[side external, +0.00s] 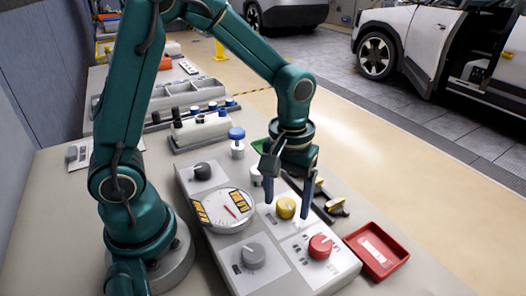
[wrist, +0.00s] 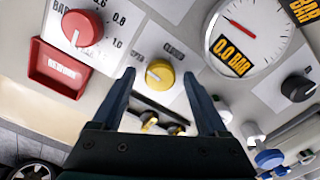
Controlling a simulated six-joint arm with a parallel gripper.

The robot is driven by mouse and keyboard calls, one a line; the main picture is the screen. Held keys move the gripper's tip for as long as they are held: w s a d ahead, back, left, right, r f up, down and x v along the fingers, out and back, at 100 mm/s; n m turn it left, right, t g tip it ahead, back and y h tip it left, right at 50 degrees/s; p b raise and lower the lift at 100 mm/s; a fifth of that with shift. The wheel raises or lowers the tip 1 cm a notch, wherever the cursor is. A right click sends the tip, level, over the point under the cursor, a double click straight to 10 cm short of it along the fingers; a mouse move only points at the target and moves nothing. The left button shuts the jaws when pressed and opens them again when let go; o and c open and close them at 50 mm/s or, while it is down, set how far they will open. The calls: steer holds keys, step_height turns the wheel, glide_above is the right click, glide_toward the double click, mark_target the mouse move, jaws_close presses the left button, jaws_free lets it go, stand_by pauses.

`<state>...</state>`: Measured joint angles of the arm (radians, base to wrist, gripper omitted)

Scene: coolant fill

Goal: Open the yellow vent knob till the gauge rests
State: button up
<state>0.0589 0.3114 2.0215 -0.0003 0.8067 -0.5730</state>
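The yellow vent knob (side external: 286,207) sits on the light grey control panel (side external: 222,259), between the gauge and the red knob. In the wrist view the yellow knob (wrist: 159,73) lies just beyond and between my fingertips, with clear gaps on both sides. My gripper (side external: 287,214) is open and empty, pointing down over the knob; its fingers also show in the wrist view (wrist: 160,80). The round gauge (side external: 226,211) has a red needle and yellow display plates. In the wrist view the gauge (wrist: 250,32) display reads 0.0 BAR.
A red knob (side external: 320,246), a grey knob (side external: 253,255) and a black knob (side external: 202,171) are also on the panel. A red tray (side external: 376,250) lies right of it. A blue-topped valve (side external: 237,140) and a grey organiser (side external: 178,97) stand behind.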

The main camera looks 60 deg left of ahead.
mark_target(286, 202)
steer(key=shift+r, duration=2.6)
steer(key=shift+r, duration=0.15)
step_height(286, 202, up, 3)
steer(key=shift+s+a+f+t, duration=0.15)
steer(key=shift+f+t, duration=0.05)
steer(key=shift+t, duration=0.5)
steer(key=s+a+r+m+t, duration=0.1)
steer(key=s+m+t, duration=0.3)
steer(key=s, duration=0.4)
steer(key=shift+s+r+m, duration=0.2)
steer(key=shift+r+m, duration=0.45)
steer(key=shift+m, duration=0.25)
steer(key=shift+a, duration=0.1)
